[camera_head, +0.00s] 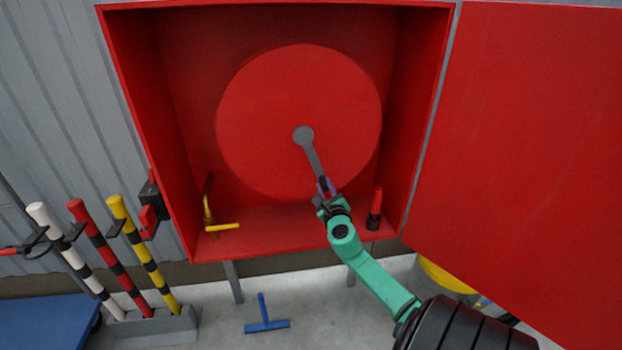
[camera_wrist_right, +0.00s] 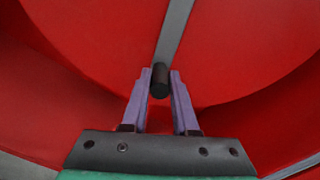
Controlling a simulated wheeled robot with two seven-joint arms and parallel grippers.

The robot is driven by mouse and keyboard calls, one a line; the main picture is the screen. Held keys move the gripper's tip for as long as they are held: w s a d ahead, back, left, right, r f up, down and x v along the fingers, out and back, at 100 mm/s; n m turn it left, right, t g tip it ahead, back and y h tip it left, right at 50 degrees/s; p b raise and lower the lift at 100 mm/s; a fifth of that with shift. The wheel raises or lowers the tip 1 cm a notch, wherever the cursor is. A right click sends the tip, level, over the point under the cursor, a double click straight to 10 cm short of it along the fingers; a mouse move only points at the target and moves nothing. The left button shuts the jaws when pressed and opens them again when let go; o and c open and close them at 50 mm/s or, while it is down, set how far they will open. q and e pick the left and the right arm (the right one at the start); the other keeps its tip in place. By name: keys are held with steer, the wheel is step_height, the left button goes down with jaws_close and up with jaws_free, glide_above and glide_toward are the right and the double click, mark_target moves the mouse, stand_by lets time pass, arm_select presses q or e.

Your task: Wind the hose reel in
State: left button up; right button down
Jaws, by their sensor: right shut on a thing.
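The red hose reel (camera_head: 270,100) is a large disc inside an open red cabinet (camera_head: 110,40). A grey crank arm (camera_head: 314,160) runs from the hub at its middle down and slightly right. It also shows in the right wrist view (camera_wrist_right: 175,30). My right gripper (camera_head: 325,187) is at the crank's lower end. In the right wrist view its purple fingers (camera_wrist_right: 160,82) are shut on the dark round crank handle (camera_wrist_right: 160,86). My left gripper is not in view.
The cabinet door (camera_head: 530,130) stands open at the right. A yellow-handled valve (camera_head: 222,227) and a red nozzle (camera_head: 376,205) are on the cabinet floor. Striped poles (camera_head: 140,245) stand at the left. A blue T-shaped tool (camera_head: 266,322) lies on the floor.

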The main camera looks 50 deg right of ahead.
mark_target(340, 165)
steer(key=s+d+r+n+p, duration=0.2)
steer(key=d+n, duration=0.1)
steer(key=shift+s+r, duration=0.2)
steer(key=shift+r, duration=0.05)
steer(key=shift+s+d+r+n+p, duration=0.55)
steer(key=shift+d+r+n+p, duration=0.2)
steer(key=shift+n+p, duration=0.2)
steer(key=shift+d, duration=0.1)
steer(key=c, duration=0.7)
jaws_free()
steer(key=shift+s+a, duration=0.2)
steer(key=v, duration=1.5)
